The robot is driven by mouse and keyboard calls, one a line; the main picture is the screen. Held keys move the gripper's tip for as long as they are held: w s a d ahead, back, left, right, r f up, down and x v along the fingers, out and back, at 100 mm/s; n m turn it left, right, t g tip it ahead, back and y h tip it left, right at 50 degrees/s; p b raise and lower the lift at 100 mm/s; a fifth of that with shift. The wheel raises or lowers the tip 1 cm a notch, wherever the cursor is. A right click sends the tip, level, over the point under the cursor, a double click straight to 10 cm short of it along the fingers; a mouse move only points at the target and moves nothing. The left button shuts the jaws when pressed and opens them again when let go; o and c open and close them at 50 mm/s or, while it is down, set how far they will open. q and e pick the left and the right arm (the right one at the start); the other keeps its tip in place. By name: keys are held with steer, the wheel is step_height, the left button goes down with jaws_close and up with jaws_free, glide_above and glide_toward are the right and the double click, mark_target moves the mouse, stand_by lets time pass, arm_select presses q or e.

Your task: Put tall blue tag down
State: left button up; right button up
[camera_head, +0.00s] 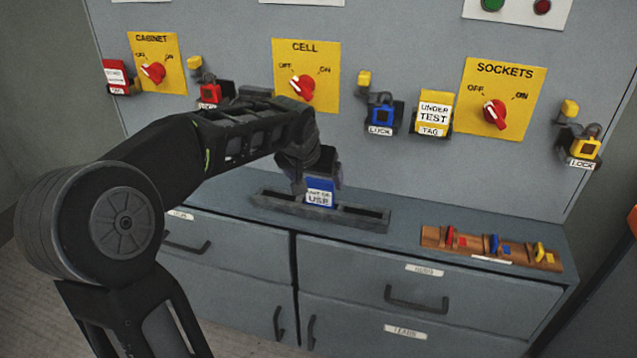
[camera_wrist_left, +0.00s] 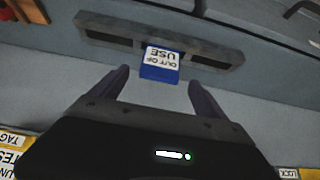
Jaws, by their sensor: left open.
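The tall blue tag (camera_head: 320,191), with a white label reading "OUT OF USE", stands upright in the grey slotted rack (camera_head: 375,222) on the cabinet top. In the left wrist view the tag (camera_wrist_left: 160,64) sits in the middle of the rack (camera_wrist_left: 100,32), between two empty slots. My left gripper (camera_head: 319,178) is at the tag in the head view. In the left wrist view its two fingers (camera_wrist_left: 155,82) are apart, one on each side and short of the tag, with a gap showing on both sides. My right gripper is not in view.
A wooden holder (camera_head: 432,238) with red, blue and yellow pieces lies right of the rack. Behind stands a panel with yellow CABINET, CELL (camera_head: 306,60) and SOCKETS (camera_head: 500,75) plates, red knobs, locks and tags. Cabinet top between rack and holder is clear.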

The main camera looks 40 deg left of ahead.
arm_select(q)
steer(key=v, duration=0.5)
steer(key=shift+s+d+r, duration=0.1)
steer(key=shift+s+r, duration=0.1)
steer(key=shift+r, duration=0.05)
stand_by(0.6)
